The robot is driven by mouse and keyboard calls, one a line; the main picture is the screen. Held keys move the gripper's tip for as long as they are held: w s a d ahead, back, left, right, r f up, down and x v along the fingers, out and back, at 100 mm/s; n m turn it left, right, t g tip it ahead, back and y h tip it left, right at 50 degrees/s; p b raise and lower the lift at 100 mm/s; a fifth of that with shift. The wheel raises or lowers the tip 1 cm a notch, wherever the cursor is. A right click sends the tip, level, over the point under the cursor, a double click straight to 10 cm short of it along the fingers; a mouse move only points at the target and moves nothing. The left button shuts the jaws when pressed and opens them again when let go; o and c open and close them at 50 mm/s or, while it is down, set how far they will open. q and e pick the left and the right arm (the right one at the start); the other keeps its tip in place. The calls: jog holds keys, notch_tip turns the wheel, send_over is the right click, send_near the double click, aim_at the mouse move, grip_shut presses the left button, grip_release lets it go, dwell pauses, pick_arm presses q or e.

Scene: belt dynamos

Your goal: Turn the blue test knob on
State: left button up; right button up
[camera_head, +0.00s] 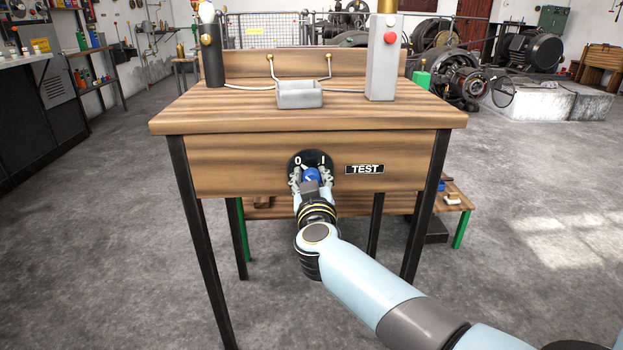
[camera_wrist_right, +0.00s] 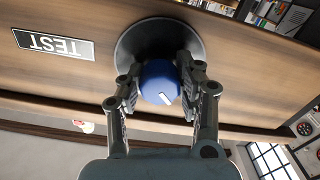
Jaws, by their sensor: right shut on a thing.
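The blue test knob (camera_head: 312,175) sits on a round black plate (camera_head: 312,155) marked 0 and I, on the front panel of the wooden bench. My right gripper (camera_head: 311,178) is shut on the knob, one finger on each side. In the right wrist view, where the lettering is upside down, the blue knob (camera_wrist_right: 158,83) shows between both fingers. Its white pointer line slants to the lower right there, which corresponds to the 0 side. A TEST label (camera_head: 364,169) is right of the plate. My left gripper is not in view.
On the bench top stand a grey box with a red button (camera_head: 384,65), a black post (camera_head: 212,55) and a grey tray (camera_head: 300,95) between them. Black bench legs (camera_head: 194,230) flank my right arm. The floor in front is clear.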

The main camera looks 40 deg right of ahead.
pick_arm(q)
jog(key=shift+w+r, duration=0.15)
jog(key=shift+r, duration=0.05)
pick_arm(e)
jog(key=shift+m, duration=0.3)
jog(key=m+p, duration=0.2)
jog(key=shift+r+m, duration=0.15)
jog(key=shift+m, duration=0.25)
jog(key=m+p, duration=0.1)
jog(key=m, duration=0.8)
jog(key=shift+f+p, duration=0.2)
jog(key=shift+p, duration=0.15)
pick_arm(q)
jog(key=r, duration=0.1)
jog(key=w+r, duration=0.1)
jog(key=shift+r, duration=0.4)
pick_arm(e)
jog(key=m, duration=0.5)
jog(key=shift+m, duration=0.3)
jog(key=o, duration=1.2)
jog(key=shift+c, duration=0.2)
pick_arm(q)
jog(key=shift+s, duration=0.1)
